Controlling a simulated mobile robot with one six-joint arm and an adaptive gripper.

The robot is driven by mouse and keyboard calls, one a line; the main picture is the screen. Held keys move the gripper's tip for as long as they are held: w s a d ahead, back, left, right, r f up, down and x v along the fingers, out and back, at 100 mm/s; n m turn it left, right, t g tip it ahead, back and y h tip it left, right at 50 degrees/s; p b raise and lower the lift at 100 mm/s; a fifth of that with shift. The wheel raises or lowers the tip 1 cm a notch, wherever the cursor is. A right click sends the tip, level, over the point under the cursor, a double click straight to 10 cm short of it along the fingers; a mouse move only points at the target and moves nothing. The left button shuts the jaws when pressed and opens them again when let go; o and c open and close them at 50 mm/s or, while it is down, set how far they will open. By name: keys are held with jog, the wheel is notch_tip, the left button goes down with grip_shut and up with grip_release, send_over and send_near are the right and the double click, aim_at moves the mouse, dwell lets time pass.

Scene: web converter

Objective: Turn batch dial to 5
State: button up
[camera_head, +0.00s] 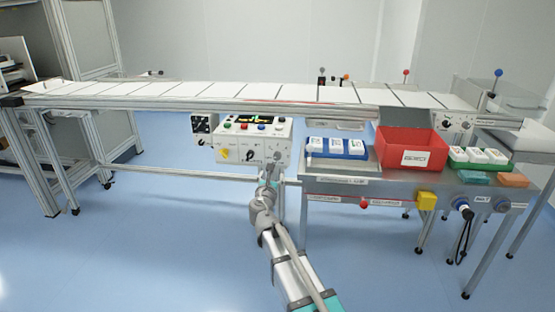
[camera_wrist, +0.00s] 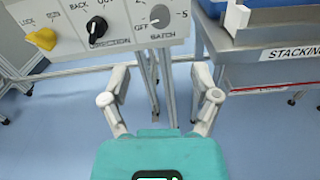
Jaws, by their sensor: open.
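The batch dial (camera_wrist: 161,14) is a pale grey knob at the top middle of the wrist view, on the control panel's lower right. Its printed labels show OFF at lower left and 5 at right; which mark its pointer meets is too small to tell. In the head view the panel (camera_head: 239,138) hangs under the conveyor. My gripper (camera_wrist: 160,97) is open and empty, its two fingers spread wide below the batch dial and apart from it. In the head view my gripper (camera_head: 270,172) is in front of the panel's lower right corner.
A black direction knob (camera_wrist: 97,27) and a yellow lock/run knob (camera_wrist: 42,39) sit left of the dial. The stacking table (camera_wrist: 262,75) stands close on the right, with blue, red (camera_head: 411,148) and green trays. Free floor lies on the left.

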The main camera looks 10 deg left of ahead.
aim_at(277, 158)
jog(key=w, duration=1.3)
jog(key=shift+w+d, duration=0.1)
jog(key=shift+d, duration=0.15)
jog(key=c, duration=1)
jog(key=shift+d, duration=0.2)
grip_shut()
jog(key=shift+a, duration=0.15)
